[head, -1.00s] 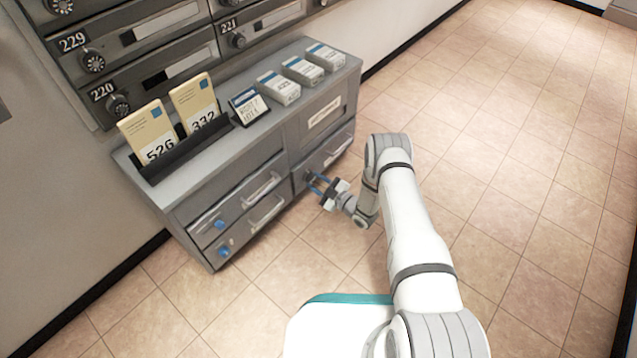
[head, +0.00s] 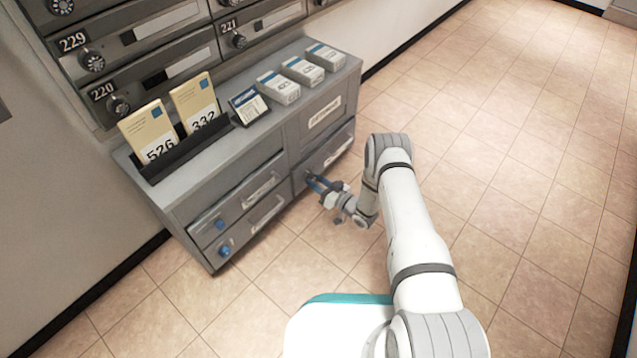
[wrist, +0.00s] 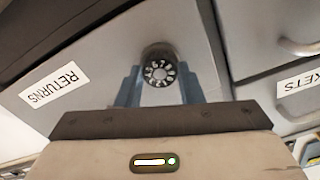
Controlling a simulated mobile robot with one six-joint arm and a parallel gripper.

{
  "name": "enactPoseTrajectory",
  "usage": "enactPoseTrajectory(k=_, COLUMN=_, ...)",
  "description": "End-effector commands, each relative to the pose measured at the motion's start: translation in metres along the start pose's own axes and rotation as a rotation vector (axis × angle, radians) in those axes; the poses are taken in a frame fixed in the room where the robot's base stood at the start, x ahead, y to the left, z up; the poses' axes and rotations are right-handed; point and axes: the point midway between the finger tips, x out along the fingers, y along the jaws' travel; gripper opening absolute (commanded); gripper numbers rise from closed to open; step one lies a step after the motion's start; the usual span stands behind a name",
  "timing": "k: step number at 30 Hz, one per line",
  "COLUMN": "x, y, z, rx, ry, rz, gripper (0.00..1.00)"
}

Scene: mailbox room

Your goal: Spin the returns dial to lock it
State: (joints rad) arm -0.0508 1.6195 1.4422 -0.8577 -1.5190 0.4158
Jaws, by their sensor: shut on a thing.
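The returns dial (wrist: 159,72) is a round dark knob with white numbers around its face, on the grey returns door (wrist: 95,75). The white RETURNS label (wrist: 54,86) appears upside down in the wrist view. My gripper (wrist: 158,88) has its two blue fingers on either side of the dial and is shut on it. In the head view my gripper (head: 314,182) reaches the lower right front of the grey cabinet (head: 240,165); the dial there is mostly hidden by the fingers.
Small boxes (head: 302,70), a sign (head: 248,106) and a rack with numbered cards (head: 148,132) stand on top. Mailboxes with dials (head: 92,62) are on the wall. The tiled floor (head: 500,140) at right is clear.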

Motion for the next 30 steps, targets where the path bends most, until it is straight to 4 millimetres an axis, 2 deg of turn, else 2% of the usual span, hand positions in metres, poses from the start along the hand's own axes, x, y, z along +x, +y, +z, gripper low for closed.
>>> enactPoseTrajectory(k=1, x=0.0017, y=-0.0048, z=0.0031, rx=0.044, ry=-0.007, rz=-0.012, gripper=0.11)
enactPoseTrajectory(k=15, x=0.0014, y=-0.0049, z=0.0034, rx=0.419, ry=-0.010, rz=-0.010, gripper=0.11)
enactPoseTrajectory(k=30, x=0.0011, y=-0.0050, z=0.0036, rx=0.559, ry=-0.010, rz=-0.009, gripper=0.11)
